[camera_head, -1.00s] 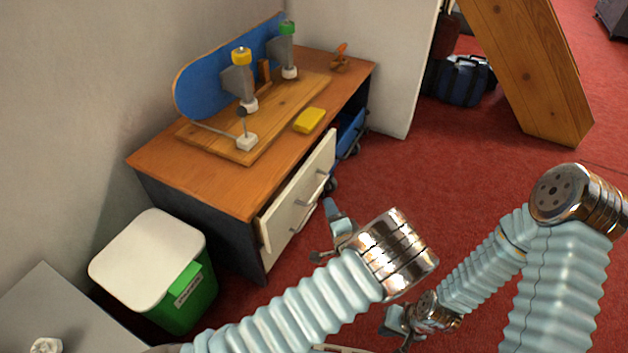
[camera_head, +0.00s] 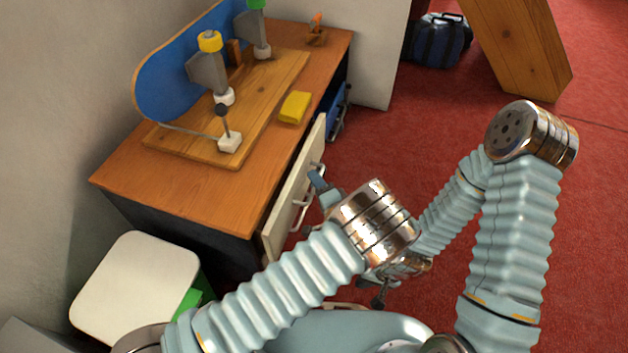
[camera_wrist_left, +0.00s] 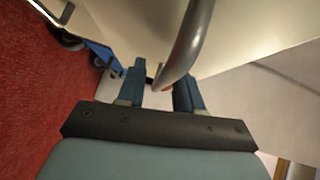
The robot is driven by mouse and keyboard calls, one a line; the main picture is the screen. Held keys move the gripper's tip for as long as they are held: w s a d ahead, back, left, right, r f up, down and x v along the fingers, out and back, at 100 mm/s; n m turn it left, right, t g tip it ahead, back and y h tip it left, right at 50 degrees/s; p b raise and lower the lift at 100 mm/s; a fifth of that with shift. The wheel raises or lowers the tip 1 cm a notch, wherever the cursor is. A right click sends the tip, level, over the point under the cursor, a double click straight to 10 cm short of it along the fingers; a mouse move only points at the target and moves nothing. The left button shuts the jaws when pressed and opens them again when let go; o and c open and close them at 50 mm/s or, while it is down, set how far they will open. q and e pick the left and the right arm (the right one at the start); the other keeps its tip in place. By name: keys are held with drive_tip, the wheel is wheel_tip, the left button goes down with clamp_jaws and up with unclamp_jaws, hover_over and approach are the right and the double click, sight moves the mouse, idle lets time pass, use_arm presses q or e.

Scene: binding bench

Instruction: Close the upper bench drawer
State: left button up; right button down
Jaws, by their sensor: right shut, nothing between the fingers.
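The upper bench drawer has a cream front (camera_head: 283,217) that stands out from the wooden bench (camera_head: 215,190), so it is open. It shows pale in the left wrist view (camera_wrist_left: 255,35). My left gripper (camera_head: 318,184) is at the drawer front, beside its handles. In the left wrist view its two blue fingers (camera_wrist_left: 160,90) are apart, and a grey curved handle (camera_wrist_left: 188,45) reaches down between them. I cannot tell whether they touch it. My right gripper (camera_head: 380,292) is low over the floor, shut and empty, partly hidden behind my left arm.

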sight(302, 181)
use_arm(q)
drive_tip(key=shift+c, duration=0.3)
clamp_jaws()
drive_tip(key=shift+w+a, duration=0.25)
drive_tip(key=shift+a, duration=0.5)
drive_tip(key=shift+w+a, duration=0.2)
drive_tip(key=shift+a, duration=0.5)
drive_tip(key=shift+w+a, duration=0.25)
drive_tip(key=shift+a, duration=0.5)
drive_tip(key=shift+o, duration=0.3)
unclamp_jaws()
